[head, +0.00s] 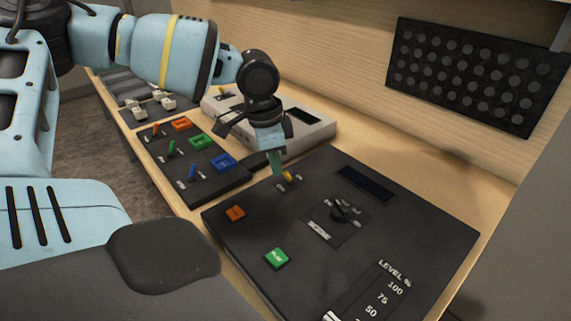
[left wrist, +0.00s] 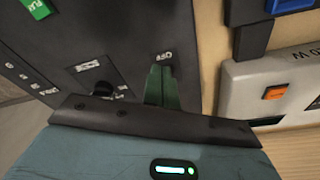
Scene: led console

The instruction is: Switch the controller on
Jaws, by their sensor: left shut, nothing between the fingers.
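The black controller (head: 305,277) lies on the wooden bench in the head view; it also fills the left of the left wrist view (left wrist: 130,35). A yellow toggle switch (head: 287,176) stands near its far-left edge. My left gripper (head: 277,172) points down at the toggle, its fingers shut and empty. The fingertips are beside or touching the toggle; I cannot tell which. In the left wrist view the shut fingers (left wrist: 160,78) lie just below an OFF label (left wrist: 164,56), and the toggle is hidden. The controller's display (head: 367,184) is dark. My right gripper is not in view.
The controller also carries a black knob (head: 338,211), an orange button (head: 235,213) and a green button (head: 276,258). A black panel with coloured toggles (head: 208,172) and a pale box (head: 318,130) stand close to the gripper. The wall LED board (head: 478,75) shows only grey dots.

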